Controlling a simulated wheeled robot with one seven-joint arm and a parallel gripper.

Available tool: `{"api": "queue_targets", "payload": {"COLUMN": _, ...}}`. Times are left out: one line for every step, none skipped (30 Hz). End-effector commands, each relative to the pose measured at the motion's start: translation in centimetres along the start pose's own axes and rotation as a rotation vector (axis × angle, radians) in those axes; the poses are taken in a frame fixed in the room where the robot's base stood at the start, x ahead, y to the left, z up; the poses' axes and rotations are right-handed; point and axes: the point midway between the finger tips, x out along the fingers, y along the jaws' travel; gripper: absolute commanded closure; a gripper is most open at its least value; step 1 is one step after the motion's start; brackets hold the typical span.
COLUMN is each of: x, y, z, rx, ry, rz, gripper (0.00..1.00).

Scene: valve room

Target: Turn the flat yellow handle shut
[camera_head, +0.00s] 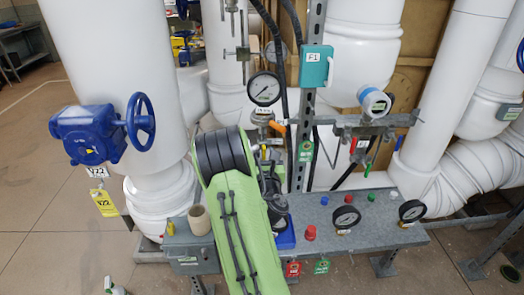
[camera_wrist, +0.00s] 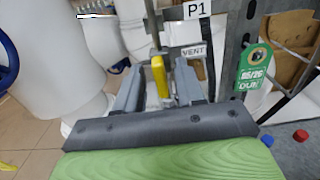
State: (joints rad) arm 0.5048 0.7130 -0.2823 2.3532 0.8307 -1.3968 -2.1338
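A flat yellow handle (camera_wrist: 158,80) hangs upright in the wrist view, below a grey pipe fitting. My gripper (camera_wrist: 158,88) is open, with one grey finger on each side of the handle. A gap shows on the left side; the right finger looks closer, and I cannot tell whether it touches. In the head view a small yellow piece (camera_head: 264,152), likely this handle, shows just past my green arm. My arm hides most of the gripper and the handle's surroundings there.
A green dated tag (camera_wrist: 254,65) hangs right of the gripper, and a VENT label (camera_wrist: 194,51) is behind it. A pressure gauge (camera_head: 264,89) and an orange handle (camera_head: 277,127) are above. A grey bench (camera_head: 375,232) with gauges and coloured knobs stands right. A blue valve (camera_head: 95,133) is left.

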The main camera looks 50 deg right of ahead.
Motion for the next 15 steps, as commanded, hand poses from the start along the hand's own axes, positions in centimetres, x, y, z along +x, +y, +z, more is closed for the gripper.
{"api": "queue_targets", "payload": {"x": 0.0, "y": 0.02, "z": -0.01, "rx": 0.0, "ry": 0.0, "rz": 0.0, "gripper": 0.62}}
{"api": "queue_targets", "payload": {"x": 0.0, "y": 0.02, "z": -0.01, "rx": 0.0, "ry": 0.0, "rz": 0.0, "gripper": 0.62}}
{"api": "queue_targets", "payload": {"x": 0.01, "y": 0.02, "z": -0.01, "rx": 0.0, "ry": 0.0, "rz": 0.0, "gripper": 0.66}}
{"api": "queue_targets", "payload": {"x": 0.01, "y": 0.02, "z": -0.01, "rx": 0.0, "ry": 0.0, "rz": 0.0, "gripper": 0.71}}
{"api": "queue_targets", "payload": {"x": 0.01, "y": 0.03, "z": -0.02, "rx": 0.0, "ry": 0.0, "rz": 0.0, "gripper": 0.76}}
{"api": "queue_targets", "payload": {"x": 0.01, "y": 0.03, "z": -0.02, "rx": 0.0, "ry": 0.0, "rz": 0.0, "gripper": 0.82}}
{"api": "queue_targets", "payload": {"x": 0.01, "y": 0.03, "z": -0.02, "rx": 0.0, "ry": 0.0, "rz": 0.0, "gripper": 0.86}}
{"api": "queue_targets", "payload": {"x": 0.01, "y": 0.03, "z": -0.02, "rx": 0.0, "ry": 0.0, "rz": 0.0, "gripper": 0.91}}
{"api": "queue_targets", "payload": {"x": 0.01, "y": 0.04, "z": -0.02, "rx": 0.0, "ry": 0.0, "rz": 0.0, "gripper": 0.97}}
{"api": "queue_targets", "payload": {"x": 0.01, "y": 0.04, "z": -0.02, "rx": 0.0, "ry": 0.0, "rz": 0.0, "gripper": 1.0}}
{"api": "queue_targets", "payload": {"x": 0.01, "y": 0.04, "z": -0.02, "rx": 0.0, "ry": 0.0, "rz": 0.0, "gripper": 1.0}}
{"api": "queue_targets", "payload": {"x": 0.01, "y": 0.04, "z": -0.02, "rx": 0.0, "ry": 0.0, "rz": 0.0, "gripper": 1.0}}
{"api": "queue_targets", "payload": {"x": 0.01, "y": 0.04, "z": -0.02, "rx": 0.0, "ry": 0.0, "rz": 0.0, "gripper": 1.0}}
{"api": "queue_targets", "payload": {"x": 0.01, "y": 0.04, "z": -0.02, "rx": 0.0, "ry": 0.0, "rz": 0.0, "gripper": 1.0}}
{"api": "queue_targets", "payload": {"x": 0.01, "y": 0.04, "z": -0.02, "rx": 0.001, "ry": 0.0, "rz": 0.0, "gripper": 1.0}}
